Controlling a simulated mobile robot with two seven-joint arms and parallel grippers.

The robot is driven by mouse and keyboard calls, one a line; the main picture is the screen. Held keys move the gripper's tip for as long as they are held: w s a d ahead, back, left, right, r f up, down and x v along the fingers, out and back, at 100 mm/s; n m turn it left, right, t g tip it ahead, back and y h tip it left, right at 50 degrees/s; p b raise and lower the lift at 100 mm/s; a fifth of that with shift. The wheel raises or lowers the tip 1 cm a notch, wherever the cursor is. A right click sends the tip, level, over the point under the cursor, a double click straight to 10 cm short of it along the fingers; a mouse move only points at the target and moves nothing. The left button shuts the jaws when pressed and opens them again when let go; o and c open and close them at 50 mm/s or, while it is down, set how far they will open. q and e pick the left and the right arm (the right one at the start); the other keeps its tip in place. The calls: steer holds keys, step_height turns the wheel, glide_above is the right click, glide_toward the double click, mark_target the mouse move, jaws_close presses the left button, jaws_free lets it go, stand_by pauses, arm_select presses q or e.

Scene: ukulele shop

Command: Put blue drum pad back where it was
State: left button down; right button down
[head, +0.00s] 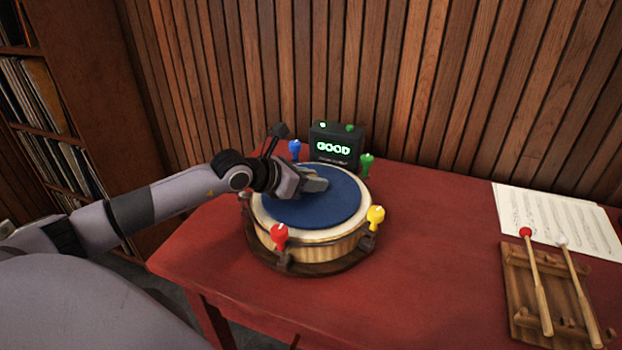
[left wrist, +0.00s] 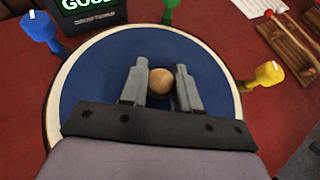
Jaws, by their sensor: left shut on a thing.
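The blue drum pad (head: 300,210) is a round dark-blue disc over the top of the drum (head: 310,246). A cream margin of the drumhead shows around it, widest at the front. I cannot tell for sure whether the pad touches the drumhead. My left gripper (head: 316,184) reaches in from the left over the pad. In the left wrist view its two fingers (left wrist: 159,80) are shut on the round wooden knob (left wrist: 161,84) at the middle of the pad (left wrist: 96,75). My right gripper is not in view.
Blue (head: 295,148), green (head: 366,162), yellow (head: 375,216) and red (head: 279,236) pegs stand around the drum. A black box (head: 336,145) reading "GOOD" stands behind it. Two mallets lie on a wooden rack (head: 522,290) beside sheet music (head: 545,219). The red table (head: 430,270) is clear between.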

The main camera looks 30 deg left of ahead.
arm_select(q)
steer(key=shift+r, duration=0.1)
steer(key=shift+f, duration=0.2)
steer(key=c, duration=0.8)
jaws_free()
